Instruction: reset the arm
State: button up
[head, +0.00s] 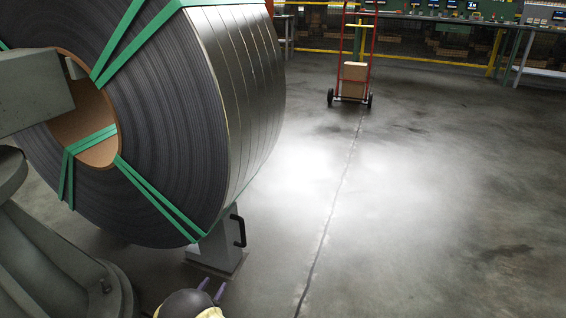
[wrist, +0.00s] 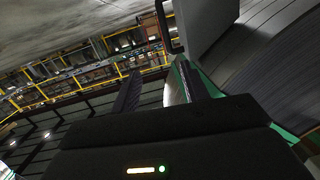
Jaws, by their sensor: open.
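My gripper (head: 210,290) shows at the bottom edge of the head view, low in front of the grey stand under the coil. Only its end is in view there; the rest of my arm is cut off. In the wrist view, its two dark fingers (wrist: 157,92) stand well apart with nothing between them. The wrist view is tilted, with the floor at the upper left. The large steel strip coil (head: 255,100) fills the left of the head view, bound with green straps. It also shows at the right of the wrist view (wrist: 265,60).
A grey stand (head: 217,245) with a black handle (head: 239,230) is just beyond my gripper. Grey machinery (head: 50,260) supports the coil at left. A red hand truck (head: 368,45) with a cardboard box (head: 354,78) stands farther back. Yellow rails (head: 430,60) run behind. The floor at right is clear.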

jog(key=w+d+r+g+y+p, duration=0.1)
jog(key=w+d+r+p, duration=0.15)
jog(key=r, duration=0.25)
jog(key=w+d+r+n+y+p, duration=0.1)
jog(key=w+r, duration=0.2)
jog(key=r, duration=0.1)
jog(key=w+d+r+g+y+p, duration=0.1)
jog(key=w+d+r, duration=0.1)
jog(key=r, duration=0.3)
jog(key=s+d+r+n+g+y+p, duration=0.15)
jog(key=d+r+g+p, duration=0.35)
jog(key=d+r, duration=0.7)
jog(key=s+d+r+g+p, duration=0.2)
jog(key=s+d+r+p, duration=0.1)
jog(key=s+d+r, duration=0.5)
jog(key=s+d+r+n+g+p, duration=0.15)
jog(key=s+d+r+p, duration=0.35)
jog(key=s, duration=0.5)
jog(key=s+d+r+g+p, duration=0.25)
jog(key=s+d+r, duration=0.25)
jog(key=s+d, duration=0.3)
notch_tip(320, 180, up, 37)
jog(key=a+p, duration=0.1)
jog(key=p, duration=3.6)
jog(key=shift+s, duration=0.4)
